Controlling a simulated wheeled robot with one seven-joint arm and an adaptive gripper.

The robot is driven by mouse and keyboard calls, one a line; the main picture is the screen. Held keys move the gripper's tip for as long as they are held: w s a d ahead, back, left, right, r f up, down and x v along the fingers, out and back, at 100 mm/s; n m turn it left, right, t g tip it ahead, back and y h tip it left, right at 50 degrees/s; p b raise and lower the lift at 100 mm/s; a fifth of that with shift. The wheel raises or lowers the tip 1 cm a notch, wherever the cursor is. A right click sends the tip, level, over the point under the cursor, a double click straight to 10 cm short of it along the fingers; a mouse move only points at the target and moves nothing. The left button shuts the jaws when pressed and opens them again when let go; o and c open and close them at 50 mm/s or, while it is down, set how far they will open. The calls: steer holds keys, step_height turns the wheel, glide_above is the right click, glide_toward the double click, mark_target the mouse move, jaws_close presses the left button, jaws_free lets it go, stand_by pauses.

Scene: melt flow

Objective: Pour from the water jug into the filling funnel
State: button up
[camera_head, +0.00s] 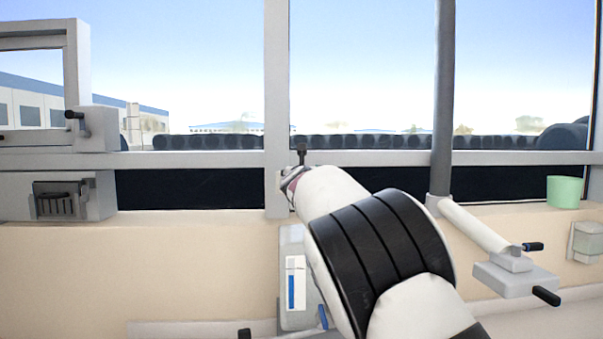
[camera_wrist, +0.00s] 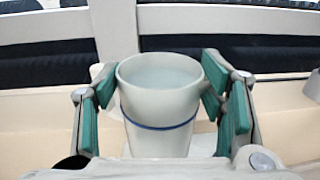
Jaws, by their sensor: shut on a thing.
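The water jug (camera_wrist: 158,108) is a pale cream vessel with a thin blue band, in the middle of the wrist view. Its wide open top shows a pale, light-blue surface inside. The jug looks roughly upright. My gripper (camera_wrist: 160,88) is shut on it, with green finger pads on its left and right sides. In the head view my arm covers the gripper and the jug. I cannot make out the filling funnel in either view.
A window post (camera_head: 277,110) and sill stand just beyond the arm. A grey pipe (camera_head: 443,100) and a block with black handles (camera_head: 515,279) are at the right. A green cup (camera_head: 564,192) stands on the sill. A grey unit with a blue-marked gauge (camera_head: 295,285) is beside my arm.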

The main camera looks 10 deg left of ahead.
steer(key=shift+w+d+f+m+b, duration=0.15)
steer(key=shift+d+m+b, duration=0.15)
steer(key=shift+d+b, duration=0.15)
steer(key=shift+t+b, duration=0.3)
steer(key=shift+b, duration=0.15)
steer(key=m+b, duration=0.1)
steer(key=b, duration=0.1)
steer(key=d+m+b, duration=0.1)
steer(key=shift+s+d+f+t+b, duration=0.15)
steer(key=shift+s+f+t+b, duration=0.15)
steer(key=shift+t+b, duration=0.1)
steer(key=shift+s+d+m+b, duration=0.1)
steer(key=shift+d+m+b, duration=0.15)
steer(key=shift+m+b, duration=0.3)
steer(key=shift+s, duration=0.1)
steer(key=shift+d+m+t+b, duration=0.1)
steer(key=shift+m+t+b, duration=0.3)
steer(key=shift+b, duration=0.75)
steer(key=shift+s, duration=0.2)
steer(key=shift+w+f+m+b, duration=0.1)
steer(key=shift+m+b, duration=0.35)
steer(key=shift+b, duration=0.35)
steer(key=shift+d+f+m+t+h+b, duration=0.15)
steer(key=shift+m+h+b, duration=0.2)
steer(key=shift+b, duration=0.5)
steer(key=shift+r+m+t+h+b, duration=0.15)
steer(key=shift+m+b, duration=0.3)
steer(key=shift+b, duration=0.4)
stand_by(1.9)
